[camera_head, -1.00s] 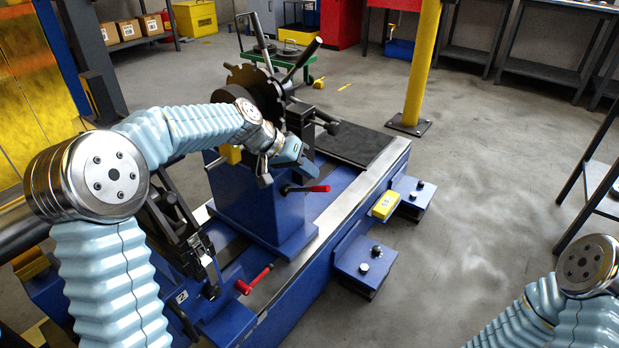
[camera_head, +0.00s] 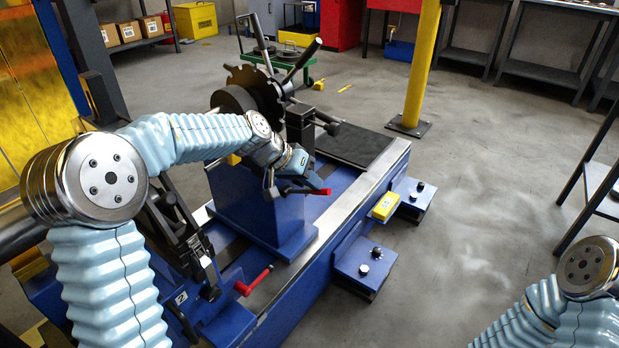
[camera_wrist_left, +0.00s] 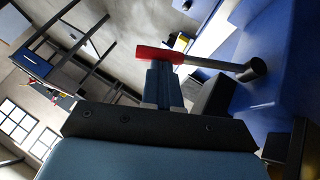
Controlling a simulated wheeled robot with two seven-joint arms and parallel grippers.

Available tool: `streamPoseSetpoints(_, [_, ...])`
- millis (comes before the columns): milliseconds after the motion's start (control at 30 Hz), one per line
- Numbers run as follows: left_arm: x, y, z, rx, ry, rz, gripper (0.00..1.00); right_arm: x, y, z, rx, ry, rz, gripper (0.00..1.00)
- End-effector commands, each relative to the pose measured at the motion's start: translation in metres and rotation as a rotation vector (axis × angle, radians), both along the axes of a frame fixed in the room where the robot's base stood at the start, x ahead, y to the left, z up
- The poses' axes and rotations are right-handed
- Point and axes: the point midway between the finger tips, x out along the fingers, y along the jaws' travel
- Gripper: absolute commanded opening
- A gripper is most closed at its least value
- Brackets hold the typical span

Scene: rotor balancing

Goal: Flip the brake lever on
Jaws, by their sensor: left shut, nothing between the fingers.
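The brake lever (camera_head: 318,191) has a red grip on a metal rod and sticks out from the side of the blue pedestal (camera_head: 262,215). It also shows in the left wrist view (camera_wrist_left: 150,53), the rod running right to a dark round pivot on a blue face. My left gripper (camera_head: 308,181) is shut and empty, right at the lever. In the left wrist view its closed fingers (camera_wrist_left: 162,78) reach up to the red grip, overlapping its underside; I cannot tell whether they touch. My right gripper is out of view.
A dark toothed rotor (camera_head: 265,90) sits above the pedestal. A second red-handled crank (camera_head: 254,280) is lower on the blue machine. A yellow box (camera_head: 385,206) is on the machine's right side. A yellow post (camera_head: 421,70) stands behind.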

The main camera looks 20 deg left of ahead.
Motion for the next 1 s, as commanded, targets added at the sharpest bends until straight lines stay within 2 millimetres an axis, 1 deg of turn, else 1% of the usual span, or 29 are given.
streamPoseSetpoints(267, [-0.004,-0.011,-0.012,0.11,-0.038,-0.006,0.0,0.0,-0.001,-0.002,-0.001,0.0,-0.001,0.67])
streamPoseSetpoints(367, [-0.006,-0.017,-0.021,0.185,-0.066,-0.008,0.0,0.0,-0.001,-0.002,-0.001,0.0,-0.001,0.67])
streamPoseSetpoints(500, [-0.009,-0.025,-0.037,0.308,-0.112,-0.011,0.0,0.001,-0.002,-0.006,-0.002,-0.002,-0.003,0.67])
streamPoseSetpoints(700, [-0.01,-0.026,-0.063,0.304,-0.108,-0.002,0.0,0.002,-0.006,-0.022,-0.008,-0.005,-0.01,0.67])
streamPoseSetpoints(833, [-0.01,-0.028,-0.076,0.303,-0.107,-0.001,0.0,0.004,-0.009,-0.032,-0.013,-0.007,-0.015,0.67])
streamPoseSetpoints(1000, [-0.011,-0.029,-0.088,0.303,-0.107,-0.003,0.0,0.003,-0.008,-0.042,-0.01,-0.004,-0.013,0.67])
